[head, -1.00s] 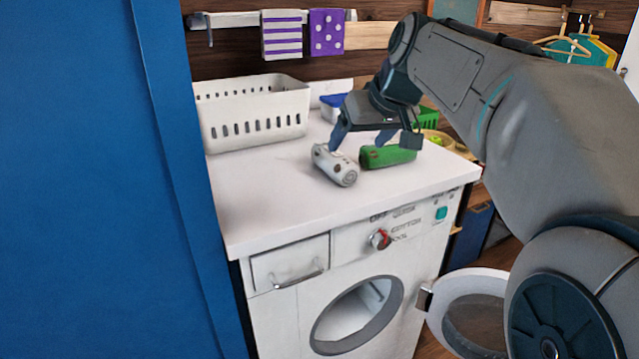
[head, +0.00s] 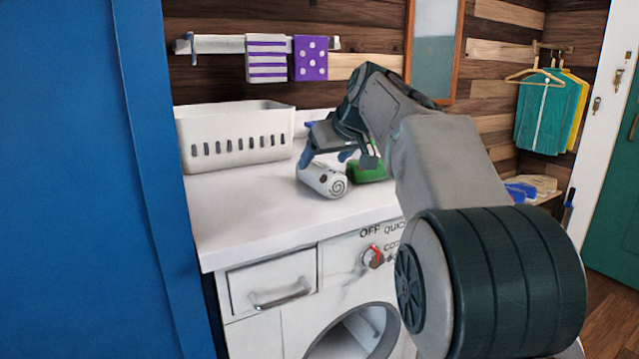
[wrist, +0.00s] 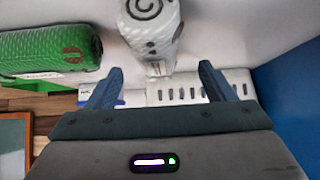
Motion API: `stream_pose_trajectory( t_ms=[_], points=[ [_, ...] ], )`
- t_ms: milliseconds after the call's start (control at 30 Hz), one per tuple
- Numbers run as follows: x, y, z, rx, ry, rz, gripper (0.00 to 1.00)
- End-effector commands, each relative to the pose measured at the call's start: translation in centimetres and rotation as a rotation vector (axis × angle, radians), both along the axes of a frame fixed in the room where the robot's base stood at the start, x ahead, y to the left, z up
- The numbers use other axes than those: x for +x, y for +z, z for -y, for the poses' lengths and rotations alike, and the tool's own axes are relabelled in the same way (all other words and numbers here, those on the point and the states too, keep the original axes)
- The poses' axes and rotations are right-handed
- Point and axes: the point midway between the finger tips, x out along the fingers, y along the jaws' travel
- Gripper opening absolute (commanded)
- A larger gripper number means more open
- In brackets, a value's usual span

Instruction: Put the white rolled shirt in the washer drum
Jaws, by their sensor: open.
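The white rolled shirt (head: 324,182) lies on the counter top, its spiral end facing the front; it also shows in the wrist view (wrist: 150,36). My gripper (head: 326,158) is open just above and behind the shirt. In the wrist view my two blue fingers (wrist: 160,70) are spread apart, with the shirt's lower end in line with the gap between them. Nothing is held. The washer drum (head: 358,335) opens in the machine's front below the counter; its round mouth is partly cut off by the frame and my arm. The washer door is hidden in the head view.
A green roll (head: 368,171) lies right of the shirt; it also shows in the wrist view (wrist: 55,52). A white basket (head: 240,140) stands behind on the counter (head: 240,220). A tall blue panel (head: 70,180) bounds the left. The counter's front left is clear.

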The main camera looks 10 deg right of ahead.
Motion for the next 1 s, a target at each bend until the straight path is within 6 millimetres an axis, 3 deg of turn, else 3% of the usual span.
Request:
stream_pose_trajectory(
  t_ms=[167, 467, 767, 933, 1000],
  points=[
    [0.6, -0.8, -0.1, 0.001, -0.001, 0.0, 0.76],
    [3.2, -4.1, -0.6, 0.0, 0.001, -0.002, 0.76],
    [3.7, -4.3, -0.7, 0.0, 0.0, 0.0, 0.76],
    [3.7, -4.3, -0.7, 0.001, -0.001, 0.0, 0.29],
    [3.7, -4.3, -0.7, 0.001, -0.001, 0.0, 0.24]
  ],
)
